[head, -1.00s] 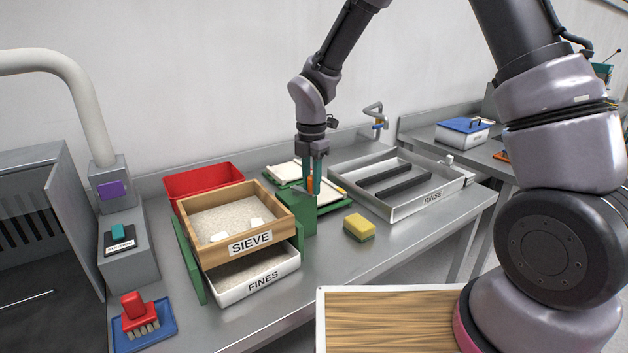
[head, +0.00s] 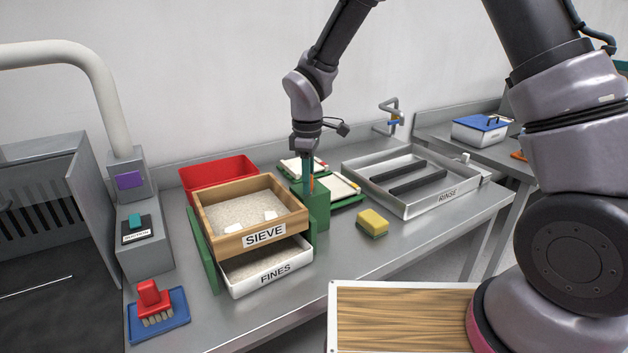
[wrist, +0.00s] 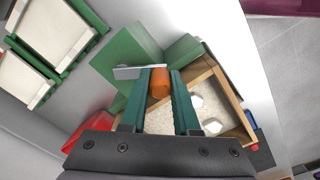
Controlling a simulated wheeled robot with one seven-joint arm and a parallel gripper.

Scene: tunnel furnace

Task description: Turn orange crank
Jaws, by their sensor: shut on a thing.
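The orange crank handle (wrist: 159,82) stands on a grey crank arm (wrist: 126,72) at the top of the green sieve housing (wrist: 125,55). My gripper (wrist: 159,78) points down with its two green fingers shut on the orange handle, one on each side. In the head view my gripper (head: 309,180) is at the green block (head: 318,208) right of the wooden sieve box, and a sliver of orange shows between the fingers. The sieve box (head: 284,230), labelled SIEVE, holds pale sand and white lumps. The white FINES tray (head: 274,276) is below it.
A red bin (head: 217,172) is behind the sieve. A yellow sponge (head: 372,223) and the grey RINSE tray (head: 440,195) are to the right. A red brush (head: 152,302) on a blue tray is front left.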

